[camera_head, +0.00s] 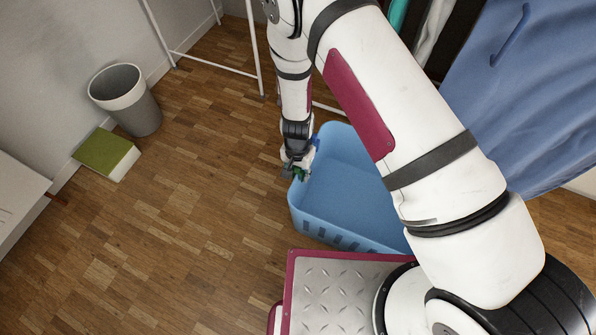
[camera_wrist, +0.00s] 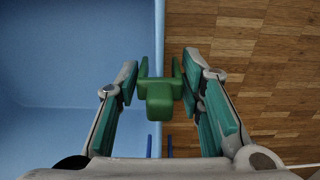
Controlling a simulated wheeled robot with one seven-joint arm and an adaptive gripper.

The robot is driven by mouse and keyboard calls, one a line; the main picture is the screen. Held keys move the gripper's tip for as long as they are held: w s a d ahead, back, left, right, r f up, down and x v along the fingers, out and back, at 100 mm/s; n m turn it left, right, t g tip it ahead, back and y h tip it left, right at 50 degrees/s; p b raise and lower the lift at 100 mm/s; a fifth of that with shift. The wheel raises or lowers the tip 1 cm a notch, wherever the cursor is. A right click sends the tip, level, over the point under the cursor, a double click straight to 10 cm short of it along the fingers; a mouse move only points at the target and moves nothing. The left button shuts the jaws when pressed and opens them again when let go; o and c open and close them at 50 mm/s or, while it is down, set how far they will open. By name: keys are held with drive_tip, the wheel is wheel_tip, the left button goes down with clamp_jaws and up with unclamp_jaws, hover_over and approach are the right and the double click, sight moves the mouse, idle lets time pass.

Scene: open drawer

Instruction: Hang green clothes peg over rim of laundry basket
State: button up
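The green clothes peg (camera_wrist: 159,92) is between the fingers of my gripper (camera_wrist: 161,80) in the wrist view. Both fingertips appear to press on its sides. Its two prongs lie on either side of the rim line of the blue laundry basket (camera_wrist: 75,128), in line with the rim; how far down they sit is unclear. In the head view my gripper (camera_head: 295,170) points down at the left rim of the basket (camera_head: 345,237), with a bit of the green peg (camera_head: 300,175) showing below it. The fingers hide much of the peg there.
A blue object (camera_head: 316,139), perhaps another peg, is at the rim beside my gripper; two blue prongs (camera_wrist: 148,146) straddle the rim in the wrist view. A grey bin (camera_head: 126,100) and a green book (camera_head: 105,152) are at left. The floor between is clear.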

drive_tip(key=shift+o, duration=1)
wheel_tip(320, 180, up, 12)
